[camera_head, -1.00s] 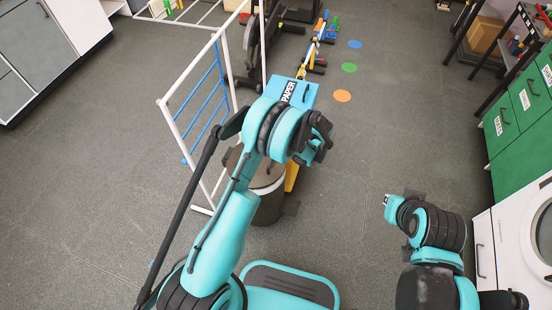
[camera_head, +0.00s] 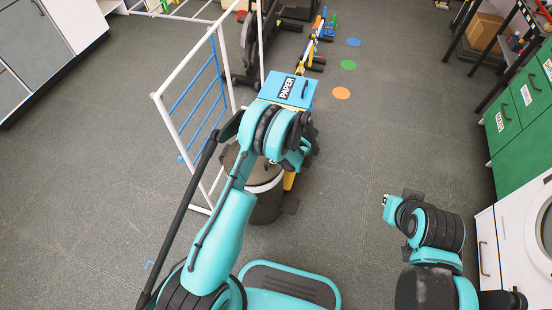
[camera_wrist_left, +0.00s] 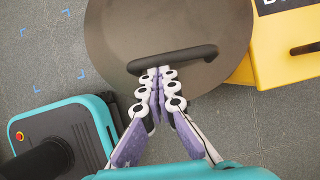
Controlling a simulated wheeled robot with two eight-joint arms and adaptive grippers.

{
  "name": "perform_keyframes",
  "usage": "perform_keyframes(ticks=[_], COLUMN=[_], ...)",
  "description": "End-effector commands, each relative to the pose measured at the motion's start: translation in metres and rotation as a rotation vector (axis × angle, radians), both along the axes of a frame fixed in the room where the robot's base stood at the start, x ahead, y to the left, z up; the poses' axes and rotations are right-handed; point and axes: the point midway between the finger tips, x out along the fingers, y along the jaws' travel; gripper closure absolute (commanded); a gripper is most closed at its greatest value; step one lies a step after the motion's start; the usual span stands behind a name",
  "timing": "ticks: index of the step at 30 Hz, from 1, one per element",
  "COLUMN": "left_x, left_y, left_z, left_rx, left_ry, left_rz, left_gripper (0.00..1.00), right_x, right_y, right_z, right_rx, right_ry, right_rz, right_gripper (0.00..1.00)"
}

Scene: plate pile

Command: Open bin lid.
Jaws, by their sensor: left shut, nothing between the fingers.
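The bin (camera_head: 266,206) is a dark round bin with a pale band under its rim, standing upright on the floor, partly hidden behind my left arm in the head view. Its flat brown-grey lid (camera_wrist_left: 120,35) fills the top of the left wrist view and looks closed. A dark bar handle (camera_wrist_left: 190,56) crosses the lid. My left gripper (camera_wrist_left: 159,73) is shut and empty, its fingertips at the left part of the handle; I cannot tell whether they touch it. My right arm hangs at the lower right of the head view; its fingers cannot be made out.
A blue-lidded bin labelled PAPER (camera_head: 292,90) with a yellow body (camera_wrist_left: 285,60) stands right beside the bin. A white rack with blue bars (camera_head: 190,110) stands close on the left. Green drawers (camera_head: 520,120) and a white appliance (camera_head: 525,230) line the right. Open floor lies between.

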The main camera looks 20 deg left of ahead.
Motion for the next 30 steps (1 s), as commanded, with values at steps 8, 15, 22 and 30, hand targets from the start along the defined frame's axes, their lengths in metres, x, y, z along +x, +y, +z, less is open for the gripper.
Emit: perform_keyframes(ticks=[8,15,22,30], left_x=[0.000,0.000,0.000,0.001], left_y=[0.002,0.003,0.007,0.024], left_z=[0.001,0.003,0.014,0.052], left_rx=[0.000,-0.013,-0.084,-0.280], left_ry=[0.000,0.002,0.008,0.026], left_rz=[0.002,0.003,0.005,0.002], left_gripper=[1.00,1.00,1.00,1.00], right_x=[0.000,0.000,0.000,0.000], right_y=[0.000,0.000,0.000,0.000], right_z=[0.000,0.002,0.008,0.032], right_rx=[0.000,0.000,0.000,0.000], right_ry=[0.000,0.000,0.000,0.000], right_rz=[0.000,0.000,0.000,0.000], right_gripper=[1.00,1.00,1.00,1.00])
